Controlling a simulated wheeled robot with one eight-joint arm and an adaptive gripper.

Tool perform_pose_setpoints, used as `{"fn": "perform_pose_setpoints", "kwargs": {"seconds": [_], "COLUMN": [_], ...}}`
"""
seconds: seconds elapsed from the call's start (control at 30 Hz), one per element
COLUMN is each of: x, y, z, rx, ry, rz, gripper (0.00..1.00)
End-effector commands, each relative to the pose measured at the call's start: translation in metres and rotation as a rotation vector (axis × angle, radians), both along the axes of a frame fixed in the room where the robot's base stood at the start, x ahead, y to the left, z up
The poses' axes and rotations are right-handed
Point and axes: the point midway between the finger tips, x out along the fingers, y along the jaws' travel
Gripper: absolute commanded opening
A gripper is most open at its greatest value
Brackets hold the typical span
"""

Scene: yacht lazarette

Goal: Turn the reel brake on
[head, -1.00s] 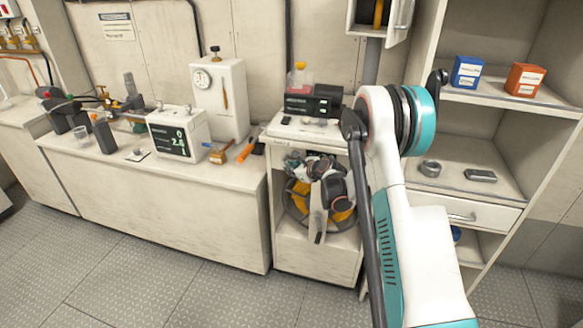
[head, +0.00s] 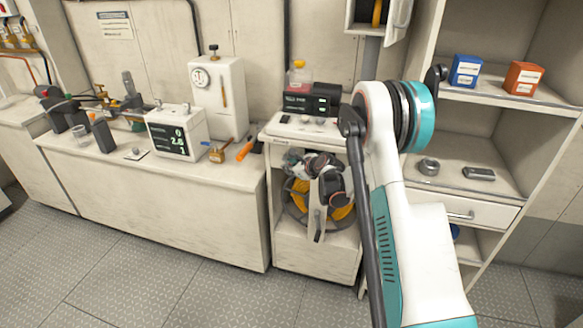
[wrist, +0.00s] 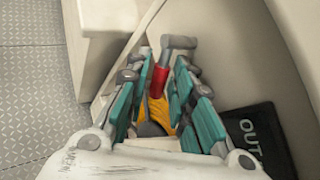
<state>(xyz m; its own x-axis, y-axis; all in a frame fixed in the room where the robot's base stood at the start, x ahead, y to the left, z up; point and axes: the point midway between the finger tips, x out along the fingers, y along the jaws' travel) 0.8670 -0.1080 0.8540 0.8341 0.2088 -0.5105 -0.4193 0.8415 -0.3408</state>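The reel (head: 296,214), a dark ring with yellow hose, sits in the open bay of the low white cabinet, partly hidden by my wrist. In the wrist view, a lever with a grey crossbar end (wrist: 178,42) and a red collar (wrist: 160,80) stands between my fingers; I take it for the reel brake. Yellow (wrist: 157,112) shows below it. My gripper (wrist: 164,68) is open, with teal finger pads on either side of the red collar; whether either touches it, I cannot tell. In the head view my gripper (head: 292,163) is in the bay, mostly hidden.
A black plate reading "OUT" (wrist: 255,138) lies right of the fingers in the wrist view. Bay walls are close around the gripper. A long counter (head: 160,182) stands left and open shelves (head: 470,95) right. The floor in front is clear.

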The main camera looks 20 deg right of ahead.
Motion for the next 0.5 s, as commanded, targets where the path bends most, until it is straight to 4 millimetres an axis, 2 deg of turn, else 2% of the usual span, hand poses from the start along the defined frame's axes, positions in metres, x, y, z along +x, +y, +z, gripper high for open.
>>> {"fn": "perform_pose_setpoints", "kwargs": {"seconds": [0.17,0.5], "x": [-0.011,-0.066], "y": [-0.004,-0.017], "z": [0.007,0.04], "rx": [0.0,0.0], "ry": [0.0,0.001], "rz": [-0.001,-0.002], "gripper": [0.22,0.22]}}
